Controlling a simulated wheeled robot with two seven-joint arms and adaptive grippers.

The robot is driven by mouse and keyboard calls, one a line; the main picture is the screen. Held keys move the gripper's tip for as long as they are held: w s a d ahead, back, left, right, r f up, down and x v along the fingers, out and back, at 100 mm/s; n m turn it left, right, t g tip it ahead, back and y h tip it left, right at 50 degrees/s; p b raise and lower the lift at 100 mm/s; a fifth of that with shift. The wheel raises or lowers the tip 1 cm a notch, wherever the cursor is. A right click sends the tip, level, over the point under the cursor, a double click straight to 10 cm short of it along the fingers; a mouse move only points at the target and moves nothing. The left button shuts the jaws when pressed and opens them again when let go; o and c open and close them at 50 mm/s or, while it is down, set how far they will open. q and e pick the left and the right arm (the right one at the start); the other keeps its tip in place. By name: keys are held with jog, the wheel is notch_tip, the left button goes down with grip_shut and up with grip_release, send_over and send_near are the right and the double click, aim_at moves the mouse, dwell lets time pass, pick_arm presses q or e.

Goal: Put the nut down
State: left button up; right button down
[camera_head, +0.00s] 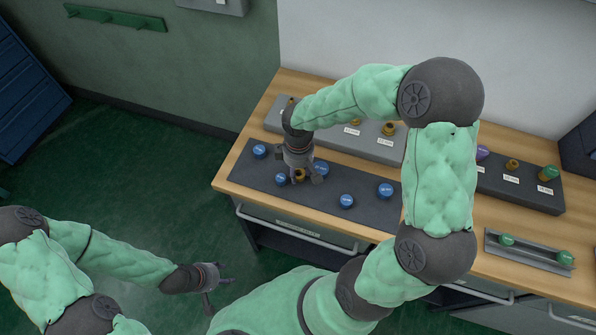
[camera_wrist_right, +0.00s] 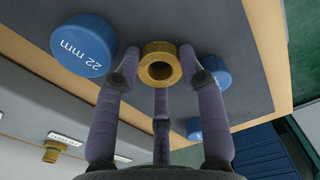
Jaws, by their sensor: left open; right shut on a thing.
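A brass nut (camera_head: 300,174) is between the fingers of my right gripper (camera_head: 304,179), low over the dark mat (camera_head: 241,169) on the wooden bench. In the right wrist view the nut (camera_wrist_right: 160,49) is a gold ring with an open hole, and the fingers of the right gripper (camera_wrist_right: 160,72) are shut around it. Whether the nut touches the mat cannot be told. My left gripper (camera_head: 227,291) is open and empty, away from the bench at the lower left.
Several blue caps stand on the mat around the nut, including one marked 22 mm (camera_wrist_right: 83,45) and one at the right (camera_head: 385,189). Behind is a grey block (camera_head: 372,145) with brass fittings. A dark rack (camera_head: 520,190) and a tray (camera_head: 528,253) with green-handled parts are at right.

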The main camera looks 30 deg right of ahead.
jog(key=shift+r, duration=0.4)
jog(key=r, duration=0.1)
jog(key=r+p, duration=0.1)
jog(key=r, duration=0.1)
jog(key=shift+s+a+r+p, duration=0.1)
jog(key=shift+a+p, duration=0.1)
jog(key=shift+p, duration=0.1)
jog(key=s+a+r+p, duration=0.4)
jog(key=s+a+r, duration=0.2)
jog(key=a+r, duration=0.3)
jog(key=shift+s+a, duration=0.4)
jog(key=shift+a, duration=0.95)
